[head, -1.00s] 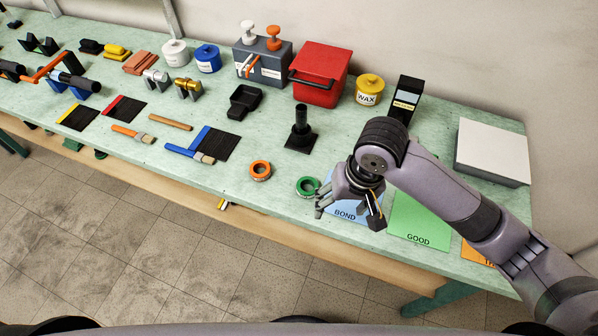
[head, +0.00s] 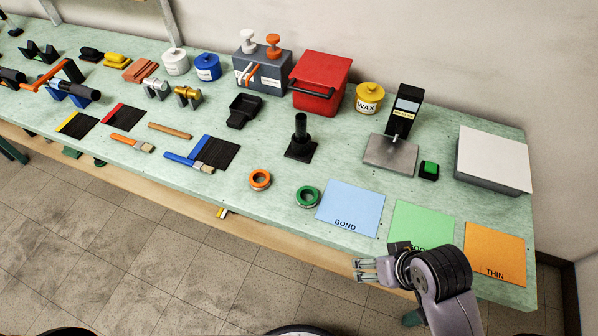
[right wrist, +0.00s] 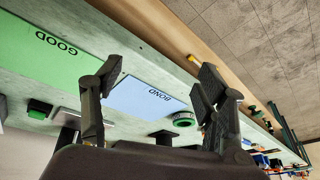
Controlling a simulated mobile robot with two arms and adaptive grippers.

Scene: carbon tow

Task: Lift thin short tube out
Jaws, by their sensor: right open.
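A short black tube (head: 301,125) stands upright on a black square base (head: 299,151) near the middle of the table. A dark tube (head: 78,87) lies across blue supports at the far left. I cannot tell which of these is the thin short tube. My right gripper (head: 364,270) is open and empty, off the table's front edge, well to the right of the upright tube. In the right wrist view its two fingers (right wrist: 152,92) are spread apart with nothing between them. My left gripper is not in view.
Blue BOND (head: 350,205), green GOOD (head: 420,226) and orange THIN (head: 495,255) sheets lie at the front right. Green (head: 307,196) and orange (head: 260,180) rings lie left of them. A scale (head: 392,152), wax pot (head: 369,98) and red bin (head: 320,82) stand behind.

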